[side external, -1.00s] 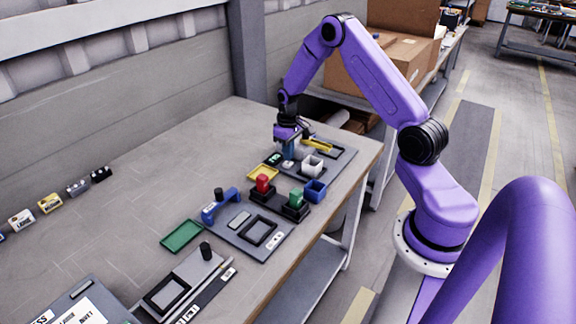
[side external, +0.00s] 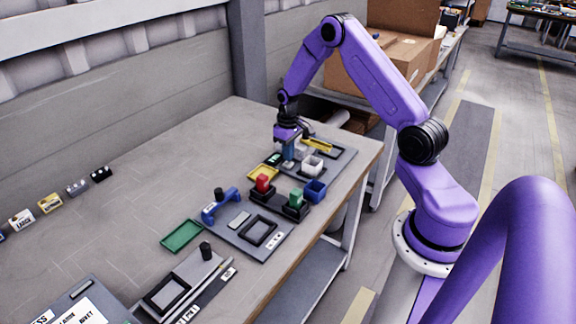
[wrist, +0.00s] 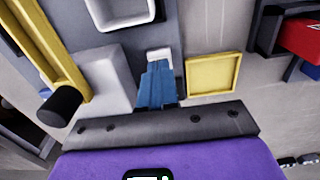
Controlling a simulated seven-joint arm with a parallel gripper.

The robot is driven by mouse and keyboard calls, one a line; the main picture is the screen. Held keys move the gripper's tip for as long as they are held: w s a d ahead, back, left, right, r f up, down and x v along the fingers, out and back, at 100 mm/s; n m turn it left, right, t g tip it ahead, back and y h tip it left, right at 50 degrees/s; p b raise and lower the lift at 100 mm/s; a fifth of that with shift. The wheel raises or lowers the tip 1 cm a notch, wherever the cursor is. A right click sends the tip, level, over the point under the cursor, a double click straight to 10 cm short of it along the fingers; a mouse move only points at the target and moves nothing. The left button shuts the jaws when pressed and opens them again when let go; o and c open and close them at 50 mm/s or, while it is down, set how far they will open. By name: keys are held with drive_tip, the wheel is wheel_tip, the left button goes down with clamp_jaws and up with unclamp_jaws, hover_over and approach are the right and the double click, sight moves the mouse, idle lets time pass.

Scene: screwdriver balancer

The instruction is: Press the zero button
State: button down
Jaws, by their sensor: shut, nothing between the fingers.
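My gripper (wrist: 155,72) is shut, with its blue fingers together and nothing held. It points down at the far end of the table, over the grey balancer panel (side external: 338,167). In the wrist view, a small white button-like piece (wrist: 159,54) shows right at the fingertips; I take it to be the zero button. The fingers cover part of it, and I cannot tell whether they touch or press it. In the side view, a small green-lit display (side external: 275,158) sits just left of the fingers.
A yellow tray (wrist: 213,73) lies close to the right of the fingers in the wrist view. A white cup (wrist: 122,12), a pale block (wrist: 108,75) and a yellow bar (wrist: 48,45) are close by.

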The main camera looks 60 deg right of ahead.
drive_tip(key=shift+f, duration=0.9)
idle(0.5)
drive_tip(key=shift+r, duration=3.5)
wheel_tip(320, 180, up, 6)
hover_over(288, 163)
